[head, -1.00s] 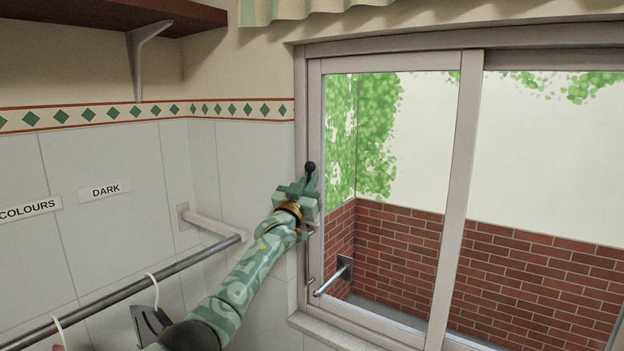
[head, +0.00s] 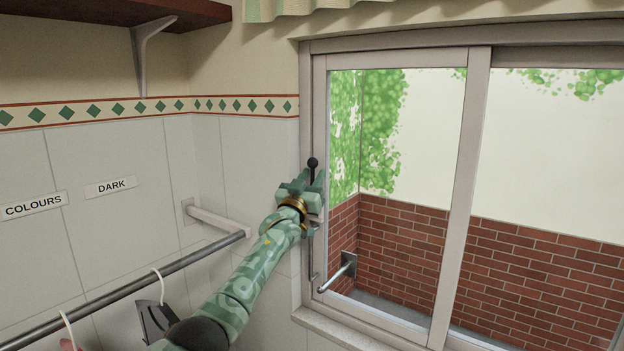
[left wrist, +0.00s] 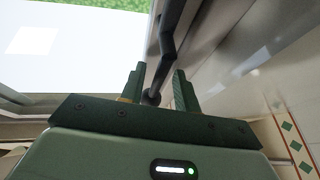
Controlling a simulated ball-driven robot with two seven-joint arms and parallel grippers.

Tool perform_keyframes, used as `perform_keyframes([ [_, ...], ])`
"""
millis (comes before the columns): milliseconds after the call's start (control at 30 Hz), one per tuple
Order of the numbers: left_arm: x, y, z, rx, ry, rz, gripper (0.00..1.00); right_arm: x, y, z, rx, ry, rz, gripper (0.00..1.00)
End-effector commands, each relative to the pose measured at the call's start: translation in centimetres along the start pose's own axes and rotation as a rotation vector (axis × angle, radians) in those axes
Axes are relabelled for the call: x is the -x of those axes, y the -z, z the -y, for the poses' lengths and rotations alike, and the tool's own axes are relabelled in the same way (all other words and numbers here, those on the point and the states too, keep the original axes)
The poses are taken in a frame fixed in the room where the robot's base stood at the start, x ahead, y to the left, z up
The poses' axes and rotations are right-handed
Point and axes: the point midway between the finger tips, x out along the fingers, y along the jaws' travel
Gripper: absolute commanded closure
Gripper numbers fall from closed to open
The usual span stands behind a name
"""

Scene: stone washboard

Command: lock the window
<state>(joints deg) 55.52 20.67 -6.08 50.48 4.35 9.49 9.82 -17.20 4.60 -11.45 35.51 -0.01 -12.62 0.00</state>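The sliding window (head: 478,180) has a pale grey frame, with its left sash against the left jamb. A dark lever with a round black knob (head: 312,162) stands at the left sash stile, knob up. A thin dark rod (head: 311,262) shows below my gripper on the same stile. My left gripper (head: 312,182) is at the stile, just below the knob. In the left wrist view the dark lever (left wrist: 168,45) runs down between the two fingers of my left gripper (left wrist: 160,85), which stand apart with gaps beside it. My right gripper is out of view.
A shelf (head: 110,18) is at upper left.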

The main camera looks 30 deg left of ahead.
Motion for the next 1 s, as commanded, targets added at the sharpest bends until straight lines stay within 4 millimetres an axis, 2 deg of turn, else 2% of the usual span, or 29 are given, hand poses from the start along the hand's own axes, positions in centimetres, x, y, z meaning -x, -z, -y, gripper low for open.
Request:
perform_keyframes([
  [200,0.4,-0.1,-0.1,0.000,-0.001,-0.001,0.69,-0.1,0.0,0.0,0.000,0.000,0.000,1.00],
  [367,2.2,-0.2,-0.1,-0.001,-0.002,-0.001,0.69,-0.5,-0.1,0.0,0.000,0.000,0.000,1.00],
  [800,12.8,-0.5,0.1,-0.001,0.000,0.003,0.69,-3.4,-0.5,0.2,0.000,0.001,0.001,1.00],
  [1000,15.7,-0.3,0.1,0.000,0.000,0.001,0.69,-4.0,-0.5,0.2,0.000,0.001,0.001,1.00],
])
